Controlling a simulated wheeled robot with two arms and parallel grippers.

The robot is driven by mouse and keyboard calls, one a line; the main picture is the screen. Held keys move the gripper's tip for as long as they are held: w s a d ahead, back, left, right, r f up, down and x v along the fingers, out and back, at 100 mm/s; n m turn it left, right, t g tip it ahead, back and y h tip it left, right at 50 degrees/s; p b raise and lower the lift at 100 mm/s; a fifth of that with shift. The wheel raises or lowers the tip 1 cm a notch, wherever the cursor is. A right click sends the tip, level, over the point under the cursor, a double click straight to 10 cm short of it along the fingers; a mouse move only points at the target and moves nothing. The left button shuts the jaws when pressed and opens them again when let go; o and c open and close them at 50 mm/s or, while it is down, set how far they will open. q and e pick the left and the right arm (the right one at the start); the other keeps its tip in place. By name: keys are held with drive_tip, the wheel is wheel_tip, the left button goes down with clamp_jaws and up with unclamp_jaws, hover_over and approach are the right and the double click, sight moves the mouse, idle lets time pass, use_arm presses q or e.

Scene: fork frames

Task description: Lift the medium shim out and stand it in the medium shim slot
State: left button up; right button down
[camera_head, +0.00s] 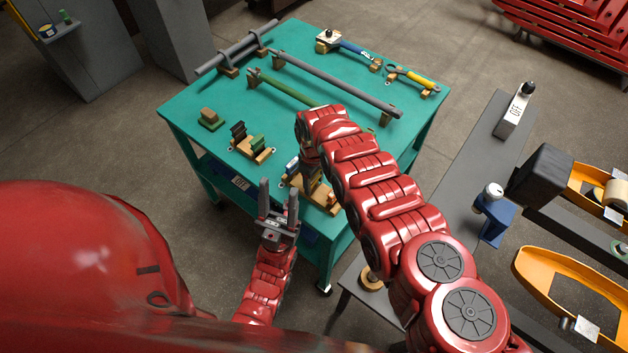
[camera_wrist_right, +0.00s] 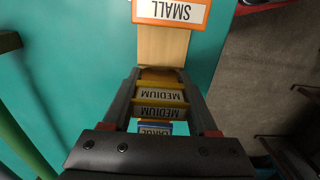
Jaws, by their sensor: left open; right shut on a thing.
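My right gripper (camera_head: 312,180) reaches down over the wooden shim board (camera_head: 327,205) at the table's front right corner. In the right wrist view its two fingers (camera_wrist_right: 160,78) are closed on the sides of a yellow-edged piece marked MEDIUM (camera_wrist_right: 160,95), the medium shim. A second yellow MEDIUM label (camera_wrist_right: 160,112) lies right beside it; I cannot tell if it belongs to the shim or the slot. A blue LARGE label (camera_wrist_right: 154,128) is beyond that, and an orange-framed SMALL label (camera_wrist_right: 170,12) is at the top. My left gripper (camera_head: 278,192) is open and empty by the table's front edge.
The teal table (camera_head: 180,105) also bears a wooden holder with dark and green blocks (camera_head: 252,148), a small block on a green base (camera_head: 210,118), long bars (camera_head: 335,80), a hammer (camera_head: 345,45) and a yellow-handled tool (camera_head: 412,78). A grey bench (camera_head: 440,190) stands right.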

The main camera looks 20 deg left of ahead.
drive_tip(key=shift+f, duration=0.3)
drive_tip(key=shift+c, duration=0.5)
unclamp_jaws()
wheel_tip(320, 180, up, 11)
drive_tip(key=b, duration=0.3)
drive_tip(key=shift+w+r, duration=0.1)
drive_tip(key=shift+r, duration=0.1)
wheel_tip(320, 180, up, 6)
drive_tip(key=p, duration=0.3)
